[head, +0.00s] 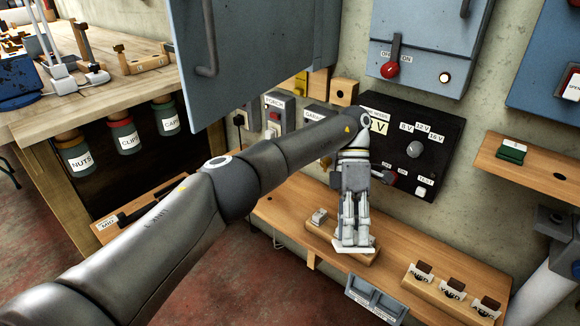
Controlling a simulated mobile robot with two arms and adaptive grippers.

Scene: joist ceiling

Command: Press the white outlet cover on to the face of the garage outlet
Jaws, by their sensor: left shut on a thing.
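My left gripper (353,236) points down over the wooden bench shelf. It is shut on the white outlet cover (357,249), a thin pale plate at its fingertips. The cover is at a wooden block (328,240) on the shelf; I cannot tell whether it still touches the block. A grey outlet box on the wall, with a label that seems to read GARAGE (316,116), is behind and left of the gripper. My left arm hides its lower part. My right gripper is out of view.
A black panel with a dial (414,149) stands behind the gripper. A blue cabinet door (245,60) hangs open above my arm. Labelled wooden tags (453,288) and a grey double tray (377,298) are at the shelf's front right. A workbench (90,98) is at left.

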